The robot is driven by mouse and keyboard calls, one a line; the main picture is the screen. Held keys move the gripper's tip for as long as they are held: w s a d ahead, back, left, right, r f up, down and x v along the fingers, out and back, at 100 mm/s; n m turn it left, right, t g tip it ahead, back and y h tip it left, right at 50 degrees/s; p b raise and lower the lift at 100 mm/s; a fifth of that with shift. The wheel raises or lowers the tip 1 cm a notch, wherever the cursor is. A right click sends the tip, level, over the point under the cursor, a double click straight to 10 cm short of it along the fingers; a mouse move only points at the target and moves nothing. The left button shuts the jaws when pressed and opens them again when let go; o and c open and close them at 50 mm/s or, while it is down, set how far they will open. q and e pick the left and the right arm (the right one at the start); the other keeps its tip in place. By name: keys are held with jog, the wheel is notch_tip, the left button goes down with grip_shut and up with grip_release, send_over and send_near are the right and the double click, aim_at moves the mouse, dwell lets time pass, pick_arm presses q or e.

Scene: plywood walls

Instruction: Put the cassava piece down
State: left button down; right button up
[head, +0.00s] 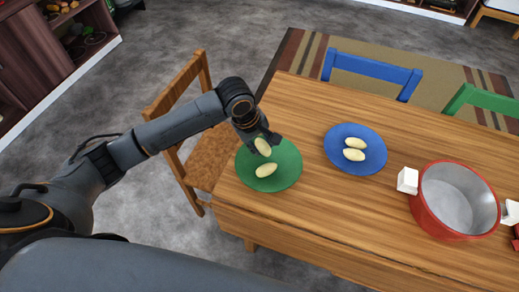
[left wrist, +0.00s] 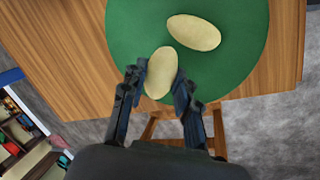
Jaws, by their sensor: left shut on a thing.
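A pale yellow cassava piece (head: 263,147) is in my left gripper (head: 262,139), over the green plate (head: 287,166). In the left wrist view the cassava piece (left wrist: 161,72) sits between the two fingers of my left gripper (left wrist: 160,85), which is shut on it. I cannot tell whether the held piece touches the plate. A second cassava piece (head: 266,170) lies on the green plate; it also shows in the left wrist view (left wrist: 194,32), just beside the held one. My right gripper is not in view.
A blue plate (head: 340,136) with two cassava pieces (head: 354,148) is to the right on the wooden table (head: 310,200). A red pot (head: 455,200) with white handles stands farther right. Chairs stand around the table.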

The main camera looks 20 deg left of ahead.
aim_at(257, 146)
pick_arm(q)
jog(key=f, duration=0.3)
jog(key=shift+w+a+f, duration=0.1)
jog(key=shift+a+f, duration=0.15)
jog(key=shift+a, duration=0.1)
jog(key=shift+f, duration=0.15)
jog(key=c, duration=1)
grip_release()
jog(key=shift+f, duration=0.1)
jog(key=v, duration=1.2)
jog(key=shift+p, duration=0.45)
